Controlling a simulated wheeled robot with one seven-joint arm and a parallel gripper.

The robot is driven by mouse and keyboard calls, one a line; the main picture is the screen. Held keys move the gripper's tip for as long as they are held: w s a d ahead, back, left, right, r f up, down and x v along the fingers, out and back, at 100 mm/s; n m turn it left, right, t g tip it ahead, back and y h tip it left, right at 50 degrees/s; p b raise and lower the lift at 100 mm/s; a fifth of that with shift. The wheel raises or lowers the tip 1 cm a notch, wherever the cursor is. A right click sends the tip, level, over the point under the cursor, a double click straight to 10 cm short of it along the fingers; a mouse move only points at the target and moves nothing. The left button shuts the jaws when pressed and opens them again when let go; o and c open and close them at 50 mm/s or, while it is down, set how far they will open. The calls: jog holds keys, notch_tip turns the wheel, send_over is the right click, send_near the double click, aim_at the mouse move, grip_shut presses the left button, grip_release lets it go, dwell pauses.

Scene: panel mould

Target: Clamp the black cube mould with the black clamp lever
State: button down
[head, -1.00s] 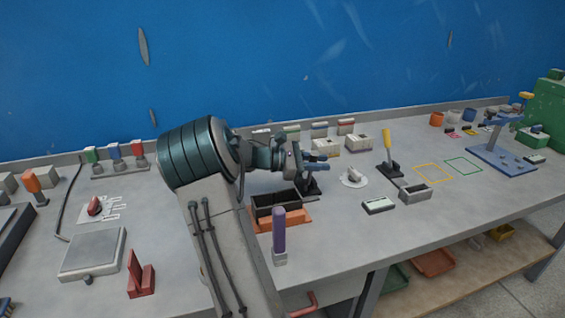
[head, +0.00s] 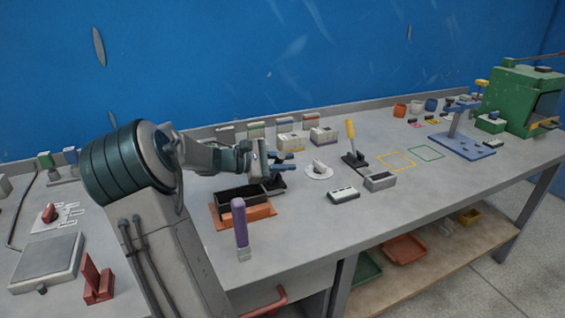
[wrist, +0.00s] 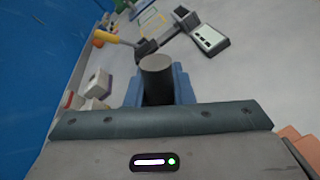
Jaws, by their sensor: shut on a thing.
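The black cube mould (head: 241,196) is a dark open-topped box on an orange base (head: 263,212), left of my gripper in the head view. My gripper (head: 284,162) has blue fingers and is just above and right of the mould. In the wrist view, a black round handle (wrist: 157,80) stands between the blue fingers, which are shut on it; it looks like the black clamp lever. The lever's dark base (head: 276,186) shows below the fingers, next to the mould. My gripper hides most of the lever, and I cannot tell whether its pad touches the mould.
A purple-handled tool (head: 240,228) stands at the front of the mould. White blocks (head: 323,135) stand behind.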

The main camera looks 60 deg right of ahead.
jog(key=c, duration=1.3)
grip_release()
jog(key=shift+s, duration=0.1)
jog(key=shift+o, duration=0.2)
jog(key=p+v, duration=0.1)
jog(key=v, duration=1.3)
